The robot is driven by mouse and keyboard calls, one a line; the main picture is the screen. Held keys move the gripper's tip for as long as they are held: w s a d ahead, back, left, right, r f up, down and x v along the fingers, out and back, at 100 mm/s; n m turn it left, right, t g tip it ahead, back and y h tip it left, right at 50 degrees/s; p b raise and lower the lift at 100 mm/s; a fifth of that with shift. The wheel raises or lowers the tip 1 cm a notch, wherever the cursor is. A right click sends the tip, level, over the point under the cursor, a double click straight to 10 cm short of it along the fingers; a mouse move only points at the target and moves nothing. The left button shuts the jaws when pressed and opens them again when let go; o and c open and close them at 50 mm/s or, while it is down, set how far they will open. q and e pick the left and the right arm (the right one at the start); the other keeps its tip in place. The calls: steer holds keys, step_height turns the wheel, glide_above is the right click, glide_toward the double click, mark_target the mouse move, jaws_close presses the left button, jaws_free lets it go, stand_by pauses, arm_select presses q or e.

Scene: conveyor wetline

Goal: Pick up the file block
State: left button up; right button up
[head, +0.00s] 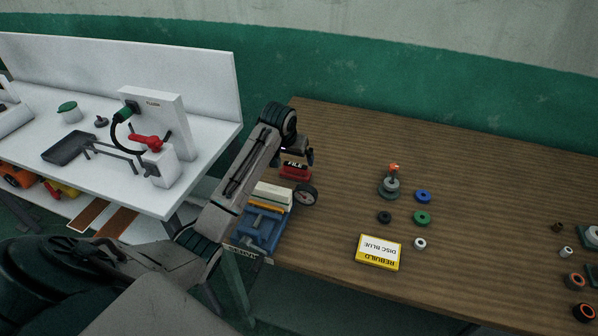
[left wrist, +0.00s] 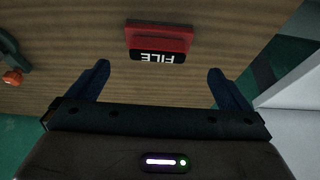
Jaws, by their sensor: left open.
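The file block is a small red block (head: 295,171) with a black label reading FILE. It lies on the wooden bench near its left edge in the head view. It also shows in the left wrist view (left wrist: 160,38), ahead of my gripper and roughly centred between the fingers. My left gripper (head: 308,156) is just behind and above the block in the head view. In the left wrist view its two blue fingers (left wrist: 158,84) are wide apart with nothing between them. The block appears apart from the fingers. My right gripper is not in view.
A blue vise (head: 258,232) with pale blocks and a wheel (head: 305,195) stand close in front of the file block. A ringed post (head: 390,182), loose coloured rings and a yellow box (head: 378,252) are to the right. A white bench (head: 215,120) stands left.

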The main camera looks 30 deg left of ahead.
mark_target(295, 166)
arm_select(q)
steer(key=x, duration=0.3)
steer(key=shift+s+d, duration=0.1)
steer(key=shift+w+f+p, duration=0.25)
steer(key=shift+f+p, duration=0.1)
steer(key=p+x, duration=0.2)
steer(key=x, duration=0.2)
steer(key=shift+w+f, duration=0.1)
steer(key=shift+f, duration=0.35)
steer(key=c, duration=0.7)
steer(key=shift+c, duration=0.3)
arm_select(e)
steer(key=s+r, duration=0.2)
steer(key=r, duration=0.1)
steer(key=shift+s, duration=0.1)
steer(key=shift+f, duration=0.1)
